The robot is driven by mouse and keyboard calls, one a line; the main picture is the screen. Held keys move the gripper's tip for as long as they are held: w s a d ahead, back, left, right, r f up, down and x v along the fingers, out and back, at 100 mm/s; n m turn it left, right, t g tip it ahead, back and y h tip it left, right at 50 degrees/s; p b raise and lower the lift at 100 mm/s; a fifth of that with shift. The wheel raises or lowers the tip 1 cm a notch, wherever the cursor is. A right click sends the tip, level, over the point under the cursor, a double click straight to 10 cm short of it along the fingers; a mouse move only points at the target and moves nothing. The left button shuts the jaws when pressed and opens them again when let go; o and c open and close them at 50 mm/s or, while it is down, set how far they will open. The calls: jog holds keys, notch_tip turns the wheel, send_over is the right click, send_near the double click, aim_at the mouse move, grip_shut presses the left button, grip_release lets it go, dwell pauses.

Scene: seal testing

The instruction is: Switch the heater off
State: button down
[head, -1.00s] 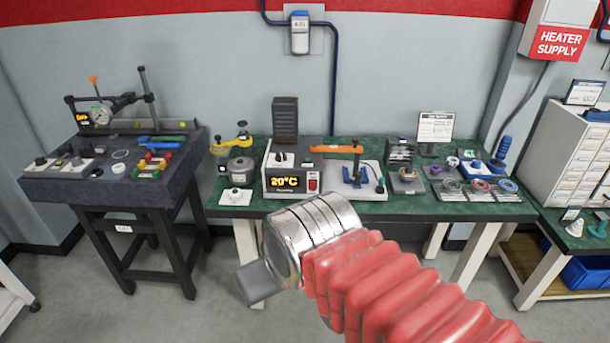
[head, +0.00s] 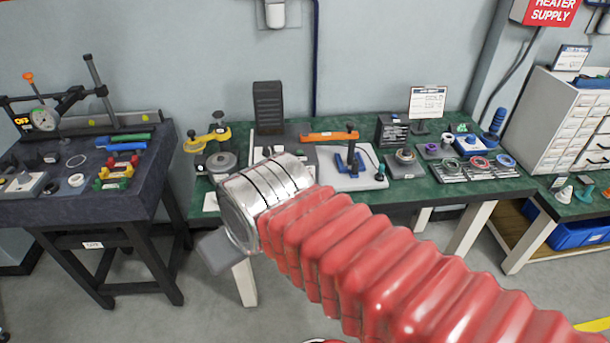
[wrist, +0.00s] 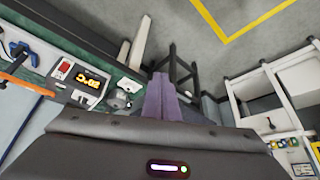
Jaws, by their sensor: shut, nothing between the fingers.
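The heater unit with its orange temperature display (wrist: 90,83) and red switch (wrist: 64,70) shows at the left of the wrist view. In the head view my arm covers its front, and the display is hidden there. A red-and-white heater supply box (head: 545,10) hangs on the wall at the top right, partly cut off. My gripper (wrist: 160,82) shows in the wrist view with its fingers together and empty, apart from the heater and pointing toward the floor side of the bench. In the head view only a grey end piece of it shows.
The green bench (head: 440,190) carries a tray with a blue clamp (head: 350,165), a yellow-handled device (head: 210,145) and seal rings. A dark test table (head: 100,210) stands at left, a drawer cabinet (head: 570,120) at right. Open floor lies in front.

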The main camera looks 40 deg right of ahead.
dwell(0.3)
notch_tip(320, 180, down, 7)
jog(key=w+a+m+g+y, duration=0.2)
jog(key=w+m+y, duration=0.15)
jog(key=m, duration=0.45)
jog(key=w+d+f+m+t+y, duration=0.35)
jog(key=w+d+m, duration=0.25)
jog(key=m, duration=0.5)
jog(key=d+f+m+t+h, duration=0.3)
jog(key=d+m, duration=0.6)
jog(key=d, duration=0.3)
jog(key=w+d+f+m+t+h, duration=0.1)
jog(key=d+f+m+t+h, duration=0.2)
jog(key=d+f+m, duration=0.3)
jog(key=d+m, duration=0.3)
jog(key=d, duration=0.3)
jog(key=shift+w+d+f+h, duration=0.15)
jog(key=shift+d+f+h, duration=0.15)
jog(key=shift+d+h, duration=0.1)
jog(key=shift+w+d+r, duration=0.2)
jog(key=shift+w+d, duration=0.6)
jog(key=shift+w, duration=0.4)
jog(key=shift+w+d+r, duration=0.15)
jog(key=shift+w+d, duration=0.7)
jog(key=shift+w, duration=0.4)
jog(key=shift+w+d+r, duration=0.2)
jog(key=shift+w+d, duration=0.6)
jog(key=shift+w, duration=0.4)
jog(key=shift+w+d, duration=0.1)
jog(key=shift+w, duration=0.1)
